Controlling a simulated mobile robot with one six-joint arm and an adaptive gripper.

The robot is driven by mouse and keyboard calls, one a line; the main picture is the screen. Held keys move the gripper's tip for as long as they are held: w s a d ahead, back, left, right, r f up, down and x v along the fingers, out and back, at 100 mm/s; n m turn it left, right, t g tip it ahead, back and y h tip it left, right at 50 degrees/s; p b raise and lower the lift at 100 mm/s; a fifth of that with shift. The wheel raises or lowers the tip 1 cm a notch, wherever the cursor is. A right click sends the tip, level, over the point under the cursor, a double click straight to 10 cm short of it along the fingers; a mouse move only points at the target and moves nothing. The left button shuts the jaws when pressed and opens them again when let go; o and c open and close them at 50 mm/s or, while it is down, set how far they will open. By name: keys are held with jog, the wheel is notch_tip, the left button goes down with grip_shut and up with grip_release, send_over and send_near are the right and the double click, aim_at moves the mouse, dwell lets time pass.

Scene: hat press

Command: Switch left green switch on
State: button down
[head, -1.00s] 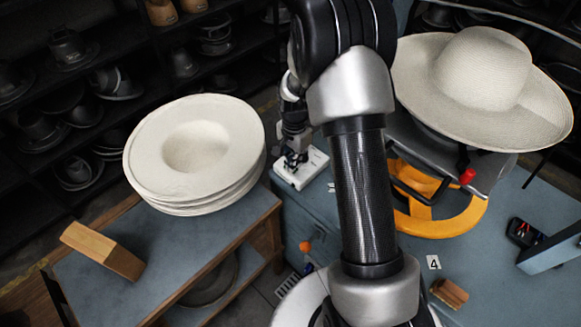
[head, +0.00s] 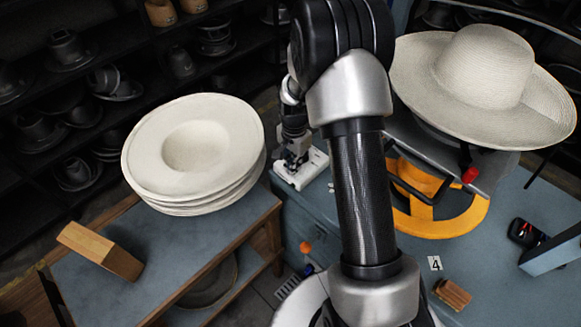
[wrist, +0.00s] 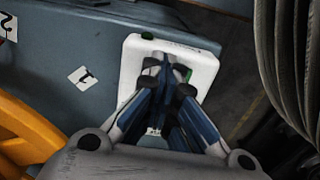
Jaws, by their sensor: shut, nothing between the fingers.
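A white switch box (head: 308,172) lies on the blue-grey bench behind my arm in the head view. In the wrist view the white box (wrist: 131,72) fills the upper middle. One green switch (wrist: 147,36) shows near its upper left edge, and another green switch (wrist: 181,70) is partly hidden beside my fingers. My gripper (wrist: 165,68) is shut and empty, with its fingertips over the middle of the box, between the two green spots. In the head view my gripper (head: 293,160) is at the box; contact cannot be told. Whether either switch is on cannot be read.
A stack of pale hats (head: 190,200) stands on a side table at the left. A large hat (head: 480,70) sits on the press, with an orange ring (head: 445,226) below. In the wrist view a numbered card (wrist: 82,78) lies left of the box.

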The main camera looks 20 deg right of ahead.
jog(key=shift+r+p, duration=2.55)
jog(key=shift+r, duration=1.05)
jog(key=s+a+r+n+t, duration=0.1)
jog(key=s+a+r+n, duration=0.25)
jog(key=r, duration=0.55)
jog(key=s+a+r+n+t, duration=0.1)
jog(key=s+a+r+n, duration=0.3)
jog(key=r, duration=0.6)
jog(key=s+a+r+n+t, duration=0.1)
jog(key=s+r+n, duration=0.1)
jog(key=s, duration=0.7)
jog(key=s+a+r+n+t+b, duration=0.1)
jog(key=s+r+n, duration=0.2)
jog(key=s, duration=0.6)
jog(key=shift+s+a+r+n+t, duration=0.25)
jog(key=shift+s+r+n+t, duration=0.1)
jog(key=shift+n, duration=0.2)
